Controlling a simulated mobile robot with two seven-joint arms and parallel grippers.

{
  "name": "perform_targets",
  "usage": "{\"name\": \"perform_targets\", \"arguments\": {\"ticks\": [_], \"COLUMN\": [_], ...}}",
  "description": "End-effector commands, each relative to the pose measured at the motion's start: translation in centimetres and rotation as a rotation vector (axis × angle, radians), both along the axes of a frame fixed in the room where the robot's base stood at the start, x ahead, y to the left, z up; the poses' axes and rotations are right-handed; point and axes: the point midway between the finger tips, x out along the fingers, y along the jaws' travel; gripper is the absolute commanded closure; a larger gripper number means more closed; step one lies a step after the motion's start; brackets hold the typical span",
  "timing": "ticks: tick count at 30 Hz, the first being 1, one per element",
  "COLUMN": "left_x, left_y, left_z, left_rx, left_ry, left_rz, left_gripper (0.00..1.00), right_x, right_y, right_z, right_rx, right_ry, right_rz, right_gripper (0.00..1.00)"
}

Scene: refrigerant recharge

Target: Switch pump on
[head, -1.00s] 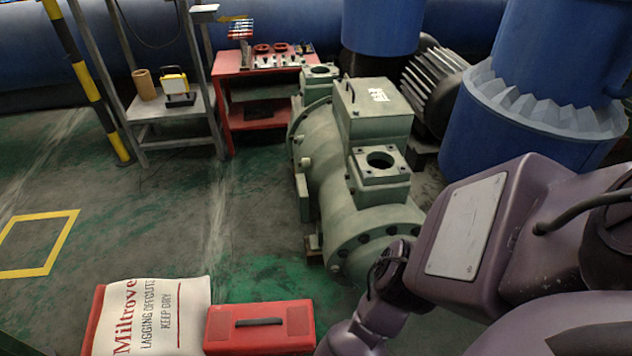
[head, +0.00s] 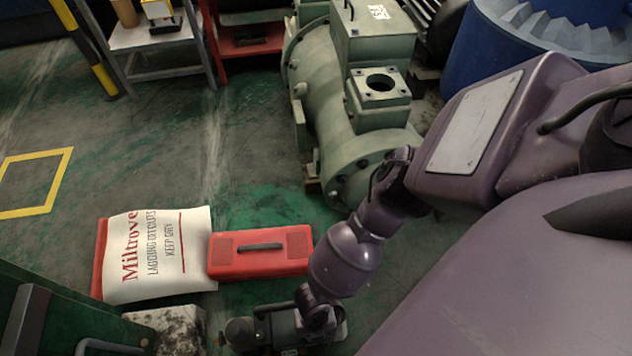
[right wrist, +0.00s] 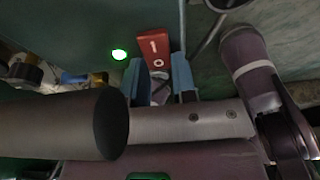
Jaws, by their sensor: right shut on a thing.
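A red switch (right wrist: 153,45) marked 1 and 0 shows in the right wrist view. My right gripper (right wrist: 160,66) has its two blue fingers on either side of the red switch's lower part and is shut on it. A bright green light (right wrist: 119,54) glows left of the switch. In the head view my right arm reaches down to a dark machine at the bottom edge, possibly the pump (head: 284,328); the gripper itself cannot be made out there. My left gripper is not in view.
A red toolbox (head: 262,264) and a white Miltrove sack (head: 165,275) lie on the floor. A large green compressor (head: 335,90) stands beyond them. A dark green panel (head: 70,310) fills the lower left. Open floor lies at the upper left.

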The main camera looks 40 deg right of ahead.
Motion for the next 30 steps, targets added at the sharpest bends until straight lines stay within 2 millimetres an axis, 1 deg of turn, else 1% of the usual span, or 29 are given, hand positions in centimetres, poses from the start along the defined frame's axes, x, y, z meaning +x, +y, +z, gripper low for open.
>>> {"name": "perform_targets", "arguments": {"ticks": [1,13,14,18,26,30], "left_x": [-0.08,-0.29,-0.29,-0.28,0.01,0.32], "left_y": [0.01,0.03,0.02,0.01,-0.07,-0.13], "left_z": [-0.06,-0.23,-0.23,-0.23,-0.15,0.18], "left_rx": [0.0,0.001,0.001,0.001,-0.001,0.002], "left_ry": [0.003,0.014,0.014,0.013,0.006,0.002], "left_rz": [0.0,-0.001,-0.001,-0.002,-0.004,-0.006], "left_gripper": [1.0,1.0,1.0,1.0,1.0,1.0], "right_x": [-0.24,-0.28,-0.28,-0.2,-0.05,0.32], "right_y": [0.0,0.07,0.07,0.05,0.01,-0.16], "right_z": [-0.04,0.0,0.0,0.0,0.08,0.96], "right_rx": [0.004,0.013,0.013,0.012,0.011,0.011], "right_ry": [0.01,0.019,0.019,0.017,0.015,0.012], "right_rz": [0.0,0.0,0.0,0.0,0.0,-0.001], "right_gripper": [0.98,0.98,0.7,0.49,0.49,0.49]}}
